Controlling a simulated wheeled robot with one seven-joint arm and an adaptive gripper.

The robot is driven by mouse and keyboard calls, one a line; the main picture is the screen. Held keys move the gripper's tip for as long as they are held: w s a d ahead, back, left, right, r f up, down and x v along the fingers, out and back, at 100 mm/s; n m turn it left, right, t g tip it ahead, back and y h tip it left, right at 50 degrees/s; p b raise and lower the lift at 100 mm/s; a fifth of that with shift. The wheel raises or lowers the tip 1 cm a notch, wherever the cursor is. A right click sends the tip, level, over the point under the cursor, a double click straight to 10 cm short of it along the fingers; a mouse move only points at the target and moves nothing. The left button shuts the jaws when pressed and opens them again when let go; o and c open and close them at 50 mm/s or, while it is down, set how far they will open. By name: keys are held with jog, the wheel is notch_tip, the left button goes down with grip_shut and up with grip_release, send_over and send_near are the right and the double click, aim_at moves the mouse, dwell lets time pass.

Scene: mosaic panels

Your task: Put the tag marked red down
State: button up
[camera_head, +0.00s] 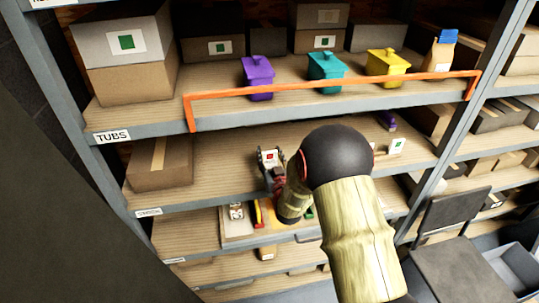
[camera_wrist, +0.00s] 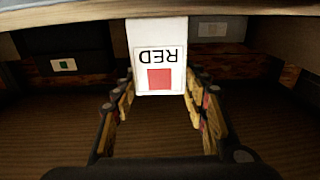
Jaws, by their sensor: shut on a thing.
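The tag marked RED is a white card with a red square. In the wrist view the tag (camera_wrist: 160,58) stands between my fingertips, its lettering upside down. My gripper (camera_wrist: 158,84) is shut on it. In the head view the tag (camera_head: 270,157) shows small at the end of my gripper (camera_head: 271,166), over the middle shelf (camera_head: 225,163). I cannot tell from these views whether the tag touches the shelf board. My own arm hides part of the middle and lower shelves.
An orange frame (camera_head: 330,88) edges the upper shelf, where purple (camera_head: 257,78), teal (camera_head: 326,73) and yellow (camera_head: 388,68) tubs stand. A cardboard box (camera_head: 160,163) is at the middle shelf's left, a green-marked card (camera_head: 397,146) at its right. Bare board lies beside my gripper.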

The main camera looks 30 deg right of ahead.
jog(key=shift+f, duration=0.2)
jog(key=o, duration=0.8)
jog(key=shift+o, duration=0.6)
jog(key=shift+r, duration=0.15)
